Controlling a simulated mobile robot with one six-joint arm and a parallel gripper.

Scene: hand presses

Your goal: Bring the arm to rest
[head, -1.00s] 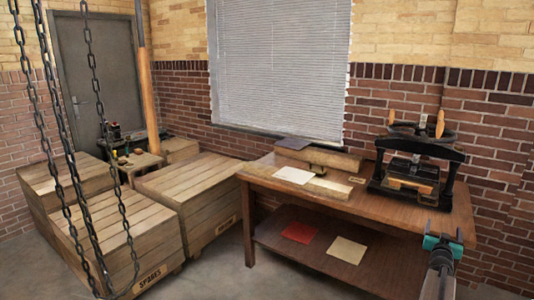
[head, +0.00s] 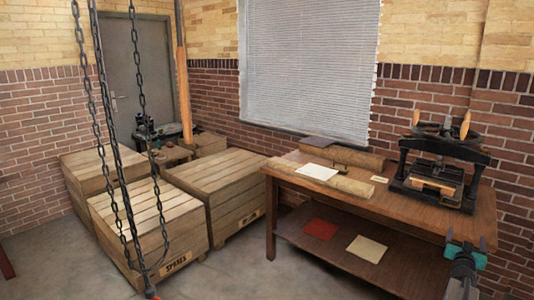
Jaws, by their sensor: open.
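My gripper (head: 466,246) is at the lower right of the head view, in front of the right front edge of the wooden table (head: 390,206). It has teal parts and a dark wrist. Its jaws are open and nothing shows between them. A black hand press (head: 444,160) with a wheel and two wooden grips stands on the table's right end, behind my gripper and apart from it. A block with a pale top edge sits inside the press frame.
A red sheet (head: 321,229) and a cream sheet (head: 367,249) lie on the lower shelf. Wooden crates (head: 150,230) and a hanging chain (head: 112,140) stand left. Grey floor is open in front.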

